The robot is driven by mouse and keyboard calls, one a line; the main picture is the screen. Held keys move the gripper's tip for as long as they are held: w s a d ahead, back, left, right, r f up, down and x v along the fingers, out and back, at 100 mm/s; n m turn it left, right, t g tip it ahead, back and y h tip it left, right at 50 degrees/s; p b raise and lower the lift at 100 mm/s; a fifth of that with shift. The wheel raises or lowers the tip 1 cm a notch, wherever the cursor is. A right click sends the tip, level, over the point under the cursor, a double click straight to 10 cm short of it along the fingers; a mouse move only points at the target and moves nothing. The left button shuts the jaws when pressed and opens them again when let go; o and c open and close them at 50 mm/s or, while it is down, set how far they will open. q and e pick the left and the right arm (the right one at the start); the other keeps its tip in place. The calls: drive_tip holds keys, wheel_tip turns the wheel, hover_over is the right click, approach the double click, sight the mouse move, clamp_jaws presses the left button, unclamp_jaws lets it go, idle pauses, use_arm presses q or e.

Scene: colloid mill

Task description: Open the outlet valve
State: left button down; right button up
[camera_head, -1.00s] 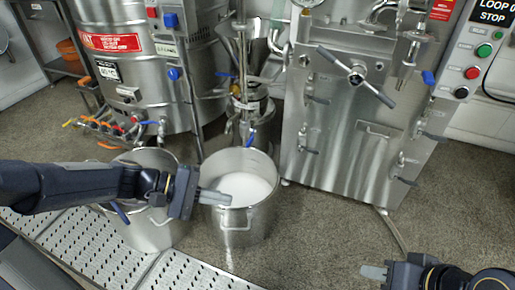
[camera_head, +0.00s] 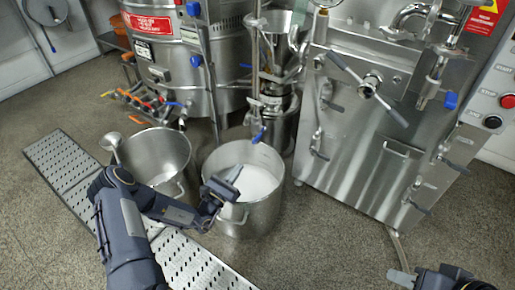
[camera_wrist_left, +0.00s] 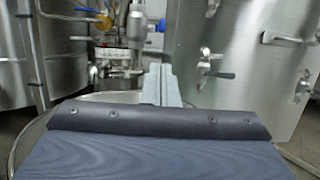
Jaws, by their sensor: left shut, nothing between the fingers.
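The colloid mill (camera_head: 274,97) stands in the middle, with a steel hopper on top. A small blue valve lever (camera_head: 258,134) hangs at its front, above the pot's far rim; I take it for the outlet valve. The steel pot (camera_head: 238,218) holds white liquid. My left gripper (camera_head: 233,172) is shut and empty above this pot, apart from the lever and pointing toward the mill. Its fingers (camera_wrist_left: 161,84) also show in the left wrist view, with the mill's pipework behind. My right gripper (camera_head: 401,278) is at the bottom right; its opening is unclear.
A large steel tank (camera_head: 160,60) is behind. A tall steel machine (camera_head: 370,120) with handles stands at right. A perforated walkway (camera_head: 60,165) crosses the floor; the front right floor is clear.

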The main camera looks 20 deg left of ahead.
sight(257, 139)
idle(0.3)
use_arm(q)
drive_tip(key=b+x, duration=0.3)
drive_tip(key=x, duration=0.7)
